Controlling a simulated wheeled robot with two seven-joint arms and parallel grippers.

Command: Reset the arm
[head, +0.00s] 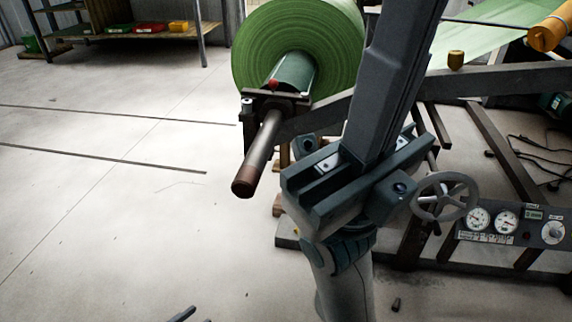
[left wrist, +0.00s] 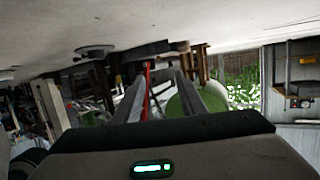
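My left gripper (head: 390,75) stands upright in the middle of the head view. Its long dark fingers point up and run out of the top of the frame, overlapping there. In the left wrist view the two fingers of this gripper (left wrist: 163,78) are apart, with nothing held between them. A red strip of the background shows through the gap. The gripper stands in front of the machine frame in the head view; I cannot tell its exact distance from it.
A large green roll (head: 262,50) sits on a shaft (head: 262,150) whose end juts out left of my gripper. A handwheel (head: 445,197) and gauge panel (head: 510,223) are at right. A shelf (head: 110,32) stands far left. The left floor is largely clear.

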